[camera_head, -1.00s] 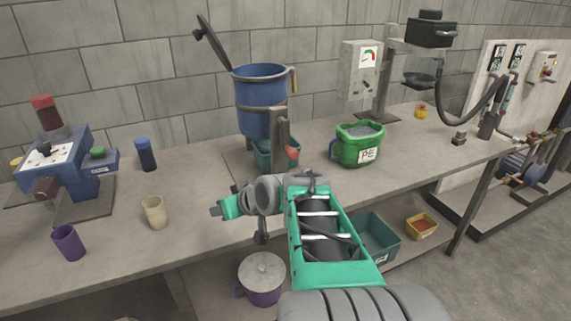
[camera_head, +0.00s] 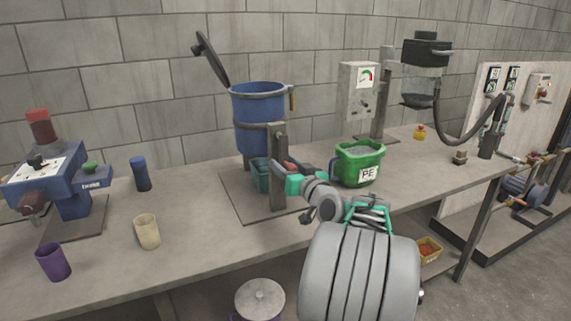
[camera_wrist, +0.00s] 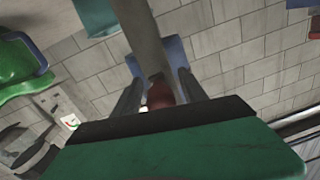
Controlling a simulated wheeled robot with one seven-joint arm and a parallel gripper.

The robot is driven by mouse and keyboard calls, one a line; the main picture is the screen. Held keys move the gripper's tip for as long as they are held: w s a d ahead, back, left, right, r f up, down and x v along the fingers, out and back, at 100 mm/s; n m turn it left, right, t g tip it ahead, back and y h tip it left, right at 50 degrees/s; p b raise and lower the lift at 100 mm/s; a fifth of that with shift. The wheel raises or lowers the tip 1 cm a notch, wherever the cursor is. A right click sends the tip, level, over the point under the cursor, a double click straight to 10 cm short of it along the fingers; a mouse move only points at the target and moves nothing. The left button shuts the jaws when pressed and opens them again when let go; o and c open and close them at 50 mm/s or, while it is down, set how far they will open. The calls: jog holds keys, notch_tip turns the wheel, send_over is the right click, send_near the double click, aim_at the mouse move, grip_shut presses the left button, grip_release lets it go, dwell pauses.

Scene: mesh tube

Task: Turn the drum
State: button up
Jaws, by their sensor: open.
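The drum (camera_head: 258,104) is a blue cylinder held upright in a grey frame on the bench, its dark lid (camera_head: 212,58) swung open to the left. A grey post (camera_head: 277,190) stands in front of it, with a red handle (camera_head: 278,166) partly hidden by my gripper. My gripper (camera_head: 284,172) is at this handle, right of the post. In the wrist view my gripper (camera_wrist: 158,82) has its two dark fingers apart, with the red handle (camera_wrist: 160,93) between them; contact cannot be told. The post (camera_wrist: 142,30) and drum (camera_wrist: 178,52) show beyond.
A green PE tub (camera_head: 347,176) stands close on the right of my gripper. A teal bin (camera_head: 260,176) sits below the drum. A blue machine (camera_head: 72,190), a dark blue cup (camera_head: 140,174), a cream cup (camera_head: 147,232) and a purple cup (camera_head: 53,263) are on the left.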

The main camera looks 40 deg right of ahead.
jog(key=shift+w, duration=0.2)
jog(key=shift+c, duration=0.5)
grip_shut()
dwell(0.8)
